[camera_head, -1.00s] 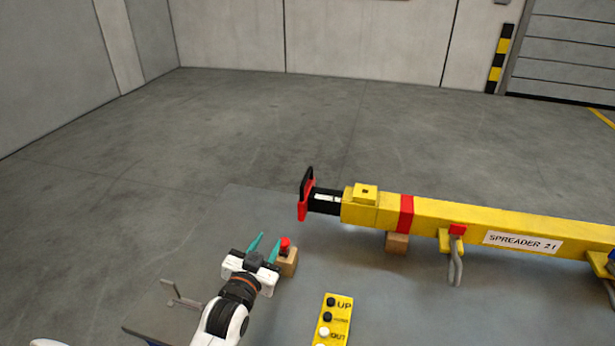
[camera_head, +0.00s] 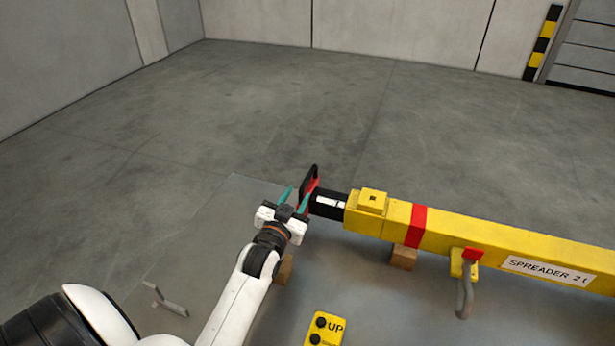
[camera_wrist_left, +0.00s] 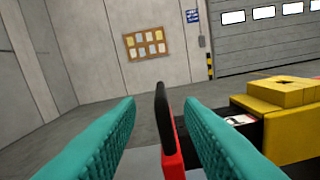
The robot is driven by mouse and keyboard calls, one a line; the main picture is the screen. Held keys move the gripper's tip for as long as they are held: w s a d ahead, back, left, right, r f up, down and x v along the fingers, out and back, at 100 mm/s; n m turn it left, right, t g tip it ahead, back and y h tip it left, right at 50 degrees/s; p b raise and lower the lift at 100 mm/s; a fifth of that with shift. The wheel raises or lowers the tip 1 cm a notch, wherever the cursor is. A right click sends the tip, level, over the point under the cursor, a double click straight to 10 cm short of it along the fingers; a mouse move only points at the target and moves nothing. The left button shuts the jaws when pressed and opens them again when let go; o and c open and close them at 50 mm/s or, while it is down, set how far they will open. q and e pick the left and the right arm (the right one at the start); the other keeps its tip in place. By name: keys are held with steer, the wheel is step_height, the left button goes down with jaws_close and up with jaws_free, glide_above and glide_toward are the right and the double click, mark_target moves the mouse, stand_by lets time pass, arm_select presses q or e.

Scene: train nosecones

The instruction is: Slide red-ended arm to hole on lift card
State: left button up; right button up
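A yellow spreader beam (camera_head: 450,232) lies across the right of the head view. A black inner arm (camera_head: 328,204) with a white label sticks out of its left end. That arm ends in a red plate with a black handle (camera_head: 311,182). My left gripper (camera_head: 296,198) is at this red end, its teal fingers open. In the left wrist view the handle (camera_wrist_left: 164,118) stands upright between the two fingers (camera_wrist_left: 160,125), with gaps visible on both sides. A yellow block with a dark square hole (camera_head: 372,199) sits on the beam. My right gripper is not in view. No lift card is identifiable.
A yellow UP control box (camera_head: 325,328) lies at the front. Wooden blocks (camera_head: 403,257) support the beam, and a grey hook (camera_head: 465,295) hangs from it. A grey metal piece (camera_head: 165,302) lies at the left. The floor behind is clear.

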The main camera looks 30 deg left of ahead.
mark_target(302, 189)
arm_select(q)
steer(key=x, duration=0.6)
steer(key=shift+w+p, duration=0.3)
steer(key=shift+w+a, duration=0.2)
steer(key=shift+w, duration=0.35)
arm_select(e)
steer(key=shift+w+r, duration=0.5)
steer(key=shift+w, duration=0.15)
arm_select(q)
jaws_close()
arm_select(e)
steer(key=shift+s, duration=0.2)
arm_select(q)
steer(key=shift+a, duration=0.1)
